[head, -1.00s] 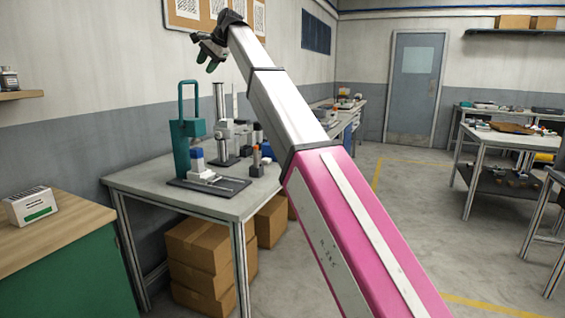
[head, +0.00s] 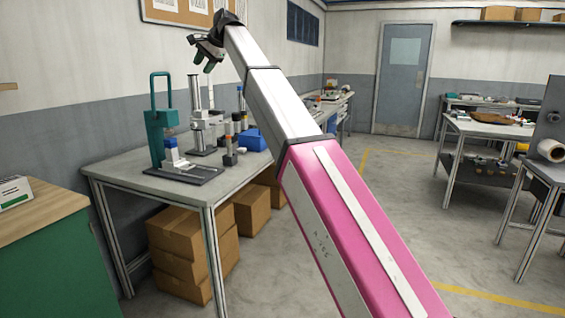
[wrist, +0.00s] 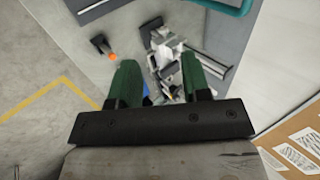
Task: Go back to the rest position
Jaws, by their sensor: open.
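My gripper (head: 203,62) is raised at the end of my outstretched arm, above the grey workbench (head: 150,187). In the wrist view its two green fingers (wrist: 158,80) stand apart with a clear gap, and nothing is held between them. Below it are a teal press stand (head: 157,130), a grey and silver stand (head: 200,125) and a small device with a blue top (head: 171,150). In the wrist view these lie blurred beneath the fingers.
Cardboard boxes (head: 185,240) are stacked under the bench. A green cabinet with a wooden top (head: 45,215) stands at the near left. A blue bin (head: 253,140) sits at the bench's right. Tables (head: 480,128) stand at the right. The floor (head: 400,210) between is clear.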

